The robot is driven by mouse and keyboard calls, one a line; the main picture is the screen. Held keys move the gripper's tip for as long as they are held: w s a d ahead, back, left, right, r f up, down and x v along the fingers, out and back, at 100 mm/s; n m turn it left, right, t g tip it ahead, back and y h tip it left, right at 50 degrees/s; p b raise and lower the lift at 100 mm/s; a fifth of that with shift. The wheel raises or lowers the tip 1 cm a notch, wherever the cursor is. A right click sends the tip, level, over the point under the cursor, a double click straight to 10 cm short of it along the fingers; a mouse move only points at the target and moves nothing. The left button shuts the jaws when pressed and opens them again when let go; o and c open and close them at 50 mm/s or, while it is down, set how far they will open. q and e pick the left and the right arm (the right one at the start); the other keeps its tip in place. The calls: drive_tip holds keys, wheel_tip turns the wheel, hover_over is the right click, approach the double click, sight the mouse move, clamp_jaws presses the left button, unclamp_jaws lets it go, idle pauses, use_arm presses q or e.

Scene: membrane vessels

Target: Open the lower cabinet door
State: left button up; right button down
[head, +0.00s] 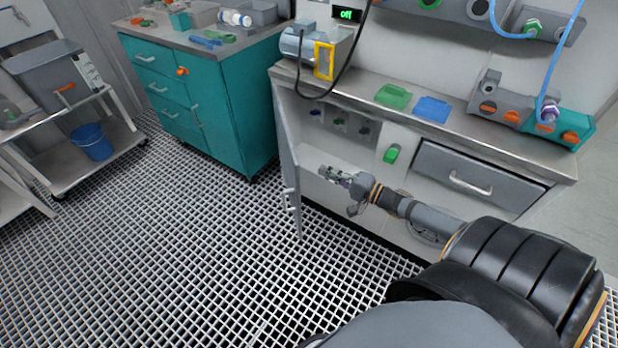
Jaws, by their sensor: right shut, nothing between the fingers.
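The lower cabinet door (287,145) is a narrow grey panel seen nearly edge-on at the left end of the white and grey bench. It stands swung out from the cabinet front, over the grating floor. Its handle (290,199) is on the outer edge. The open cabinet interior (345,148) shows pale walls and several dark fittings. My right gripper (326,173) is shut and empty, in front of the opening, to the right of the door and apparently apart from it. My left gripper is not in view.
A grey drawer (478,177) sits at the bench's right, with a green switch (391,154) beside it. A teal cabinet (228,115) stands to the left. A cart (72,157) with a blue bucket (92,142) is at far left. The grating floor (180,240) is clear.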

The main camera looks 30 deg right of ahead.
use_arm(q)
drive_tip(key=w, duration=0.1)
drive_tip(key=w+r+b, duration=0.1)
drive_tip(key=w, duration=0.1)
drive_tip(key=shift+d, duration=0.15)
use_arm(e)
drive_tip(key=w+a, duration=0.1)
drive_tip(key=a, duration=0.1)
drive_tip(key=w+a, duration=0.2)
drive_tip(key=shift+w+a, duration=0.1)
drive_tip(key=shift+a, duration=0.2)
